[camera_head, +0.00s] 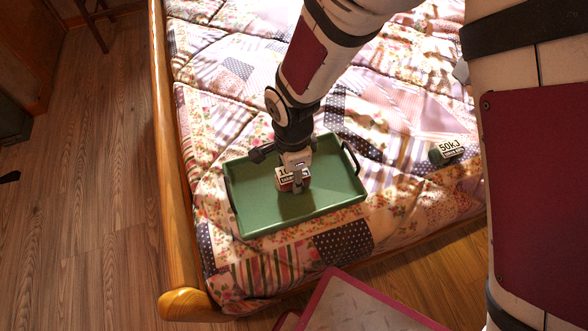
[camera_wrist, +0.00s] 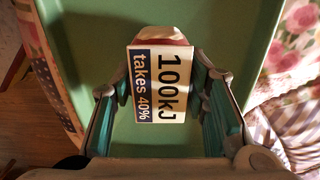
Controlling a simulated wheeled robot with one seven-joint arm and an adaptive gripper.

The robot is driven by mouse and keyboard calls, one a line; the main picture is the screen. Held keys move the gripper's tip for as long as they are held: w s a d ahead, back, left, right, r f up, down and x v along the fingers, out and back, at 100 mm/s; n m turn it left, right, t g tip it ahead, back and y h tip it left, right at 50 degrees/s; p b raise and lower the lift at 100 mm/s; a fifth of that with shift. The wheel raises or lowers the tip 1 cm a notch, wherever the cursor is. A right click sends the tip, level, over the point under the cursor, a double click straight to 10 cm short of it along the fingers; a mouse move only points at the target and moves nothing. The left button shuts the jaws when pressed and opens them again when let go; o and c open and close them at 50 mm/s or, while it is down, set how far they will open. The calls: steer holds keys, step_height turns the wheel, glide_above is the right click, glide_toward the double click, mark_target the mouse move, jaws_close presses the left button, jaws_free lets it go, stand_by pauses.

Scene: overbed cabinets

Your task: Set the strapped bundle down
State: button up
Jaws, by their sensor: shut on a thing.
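My gripper (camera_head: 296,184) points down over the green tray (camera_head: 328,168) and is shut on a small labelled pack (camera_head: 287,175). In the wrist view, the fingers of my gripper (camera_wrist: 160,88) are on either side of the pack (camera_wrist: 162,84). Its white and blue label reads "100kJ takes 40%", and a reddish end shows past the label. I cannot make out a strap on it. The tray's floor (camera_wrist: 80,55) shows behind the pack. I cannot tell whether the pack touches the floor. Nothing else shows in the tray.
The tray lies on a patchwork quilt (camera_head: 260,262) on a wood-framed bed and has dark handles at both ends. A dark green object labelled "50kJ" (camera_head: 446,151) lies on the quilt to the right. The bed's wooden rail (camera_head: 171,170) runs along the left.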

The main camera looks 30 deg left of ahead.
steer(key=shift+f, duration=0.15)
steer(key=o, duration=1.2)
step_height(320, 180, up, 12)
steer(key=p, duration=0.3)
steer(key=shift+r+p, duration=0.2)
steer(key=shift+p, duration=0.2)
